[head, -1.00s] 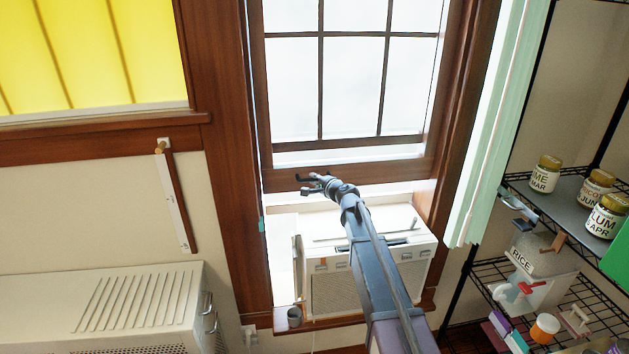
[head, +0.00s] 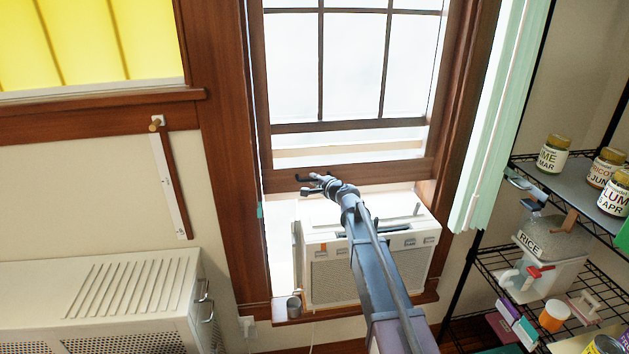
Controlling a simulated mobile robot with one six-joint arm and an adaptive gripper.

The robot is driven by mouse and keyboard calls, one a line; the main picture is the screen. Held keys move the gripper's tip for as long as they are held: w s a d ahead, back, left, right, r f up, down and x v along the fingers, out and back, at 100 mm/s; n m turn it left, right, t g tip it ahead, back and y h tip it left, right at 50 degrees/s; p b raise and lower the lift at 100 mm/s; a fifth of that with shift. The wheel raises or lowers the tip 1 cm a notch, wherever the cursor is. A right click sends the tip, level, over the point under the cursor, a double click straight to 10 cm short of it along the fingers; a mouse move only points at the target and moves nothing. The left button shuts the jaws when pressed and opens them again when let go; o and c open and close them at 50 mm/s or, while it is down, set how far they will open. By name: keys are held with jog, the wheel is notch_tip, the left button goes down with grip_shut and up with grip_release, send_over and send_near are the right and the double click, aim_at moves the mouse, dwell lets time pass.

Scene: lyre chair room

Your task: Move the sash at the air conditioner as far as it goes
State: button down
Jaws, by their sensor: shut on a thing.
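The window sash is a wood-framed pane whose brown bottom rail (head: 395,172) runs across the opening, just above the white air conditioner (head: 325,280). A dark lift handle (head: 318,176) sits on the rail's left part. My gripper (head: 308,184) is at this handle and shut on it, though the fingers are small and the exact contact is hard to see. The arm reaches up from below and covers part of the air conditioner's front and top. Only a narrow pale strip shows between the rail and the unit's top; whether they touch is unclear.
A wire shelf (head: 490,262) with jars and a rice container stands at the right. A pale green curtain (head: 500,120) hangs beside the window. A small grey cup (head: 294,307) stands on the sill. A cream cabinet (head: 100,285) is at the lower left.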

notch_tip(320, 180, down, 10)
jog(key=b, duration=0.9)
jog(key=shift+f, duration=0.15)
jog(key=shift+s, duration=0.25)
jog(key=c, duration=0.6)
grip_release()
jog(key=shift+w+f, duration=0.2)
jog(key=shift+c, duration=0.2)
jog(key=shift+r, duration=0.15)
